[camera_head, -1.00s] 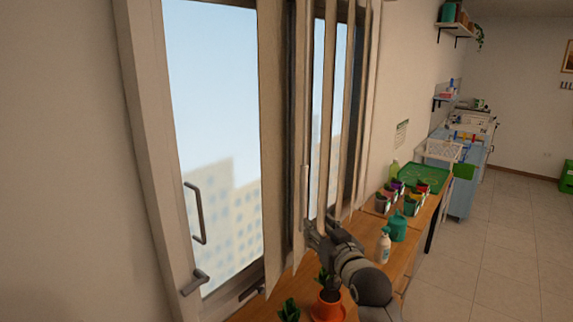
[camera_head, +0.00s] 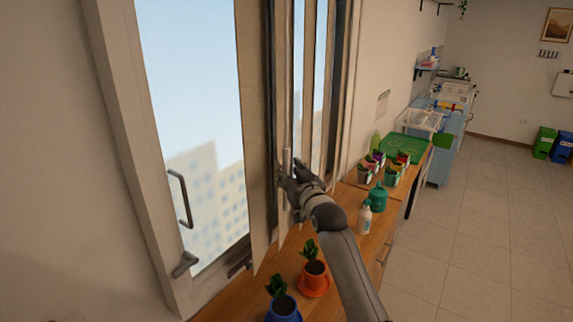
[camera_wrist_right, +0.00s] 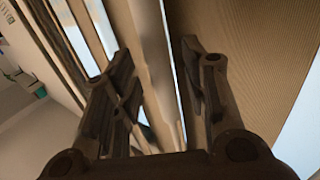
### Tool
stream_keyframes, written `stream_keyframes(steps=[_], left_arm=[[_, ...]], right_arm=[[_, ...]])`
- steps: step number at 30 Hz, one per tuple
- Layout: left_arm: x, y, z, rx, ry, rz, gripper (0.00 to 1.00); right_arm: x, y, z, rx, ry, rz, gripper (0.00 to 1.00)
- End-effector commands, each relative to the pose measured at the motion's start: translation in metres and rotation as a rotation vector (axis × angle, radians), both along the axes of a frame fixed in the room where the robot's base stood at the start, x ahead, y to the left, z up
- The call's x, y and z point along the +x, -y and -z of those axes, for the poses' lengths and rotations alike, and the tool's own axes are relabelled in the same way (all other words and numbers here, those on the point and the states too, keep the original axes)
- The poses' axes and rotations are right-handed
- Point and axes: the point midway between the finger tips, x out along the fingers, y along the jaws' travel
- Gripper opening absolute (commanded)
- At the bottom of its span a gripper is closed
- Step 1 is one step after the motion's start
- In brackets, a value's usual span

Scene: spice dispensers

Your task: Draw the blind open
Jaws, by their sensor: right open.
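The blind's vertical beige slats (camera_head: 253,130) hang in front of the window, bunched to the right of its left pane (camera_head: 195,100). A pale wand (camera_head: 287,162) hangs among the slats. My right gripper (camera_head: 285,178) is at the wand's lower part, its arm coming up from below. In the right wrist view its two fingers (camera_wrist_right: 157,58) are open, with a pale upright strip, apparently the wand (camera_wrist_right: 157,40), between them. Wide slats (camera_wrist_right: 245,50) fill the right behind it. I cannot tell whether the fingers touch the wand. My left gripper is out of view.
A wooden counter (camera_head: 265,287) runs below the window. An orange pot (camera_head: 314,280) and a blue pot (camera_head: 284,308) with plants stand below my right arm. A white spray bottle (camera_head: 364,218) and a teal can (camera_head: 377,198) stand to its right. The tiled floor (camera_head: 470,240) is clear.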

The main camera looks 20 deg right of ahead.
Motion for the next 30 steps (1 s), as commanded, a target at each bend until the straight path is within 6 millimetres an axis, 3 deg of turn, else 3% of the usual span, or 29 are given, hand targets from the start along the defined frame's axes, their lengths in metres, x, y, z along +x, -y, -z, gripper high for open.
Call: stream_keyframes(steps=[6, 17, 27, 30], left_arm=[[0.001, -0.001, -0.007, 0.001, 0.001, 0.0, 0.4], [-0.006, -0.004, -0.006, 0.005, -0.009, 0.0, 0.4], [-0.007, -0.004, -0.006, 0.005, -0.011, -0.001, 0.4], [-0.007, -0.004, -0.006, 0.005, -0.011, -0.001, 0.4]], right_arm=[[0.014, -0.002, 0.0, 0.0, -0.001, -0.001, 0.41], [0.017, -0.002, 0.0, 0.0, 0.0, -0.001, 0.41], [0.017, -0.002, 0.0, 0.0, 0.0, 0.0, 0.0], [0.017, -0.002, 0.0, 0.0, 0.0, 0.0, 0.0]])
